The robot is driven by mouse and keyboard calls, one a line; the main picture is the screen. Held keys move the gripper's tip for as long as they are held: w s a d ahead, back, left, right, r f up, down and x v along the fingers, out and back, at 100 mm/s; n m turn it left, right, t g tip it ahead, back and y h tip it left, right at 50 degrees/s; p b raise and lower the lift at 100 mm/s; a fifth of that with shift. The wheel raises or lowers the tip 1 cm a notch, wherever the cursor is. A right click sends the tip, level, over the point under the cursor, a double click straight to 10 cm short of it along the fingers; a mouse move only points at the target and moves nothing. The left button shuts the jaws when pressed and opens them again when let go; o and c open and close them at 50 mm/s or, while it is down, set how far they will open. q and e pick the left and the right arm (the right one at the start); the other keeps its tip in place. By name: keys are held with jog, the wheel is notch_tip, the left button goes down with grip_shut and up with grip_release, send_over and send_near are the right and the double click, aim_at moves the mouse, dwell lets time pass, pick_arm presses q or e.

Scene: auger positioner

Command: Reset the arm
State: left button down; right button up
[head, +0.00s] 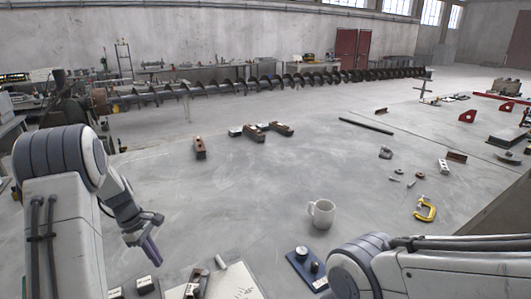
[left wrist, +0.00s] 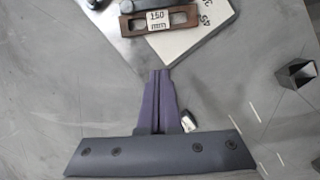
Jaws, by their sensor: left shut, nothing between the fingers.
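My left gripper (head: 152,252) hangs over the table at the lower left of the head view, pointing down. In the left wrist view its two purple fingers (left wrist: 160,80) are pressed together with nothing between them. My right arm crosses the lower right corner of the head view; its gripper is out of frame. The fingertips look apart from both.
A long auger (head: 270,84) spans the back. The middle is mostly clear.

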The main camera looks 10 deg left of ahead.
pick_arm(q)
jog(key=s+d+r+m, duration=0.2)
jog(key=d+r+m, duration=0.15)
jog(key=d, duration=0.45)
jog(key=s+d+r+m+y, duration=0.1)
jog(key=s+d+r+m, duration=0.3)
jog(key=d, duration=0.5)
jog(key=s+d+r+m, duration=0.1)
jog(key=d+r+m, duration=0.1)
jog(key=d+m, duration=0.5)
jog(key=s+d+r+m, duration=0.1)
jog(key=s+d+m, duration=0.3)
jog(key=s, duration=0.5)
jog(key=s+d+r+m, duration=0.1)
jog(key=s+d+m, duration=0.4)
jog(key=s+m, duration=0.2)
jog(key=shift+s+y, duration=0.4)
jog(key=shift+s, duration=0.75)
jog(key=shift+r, duration=0.15)
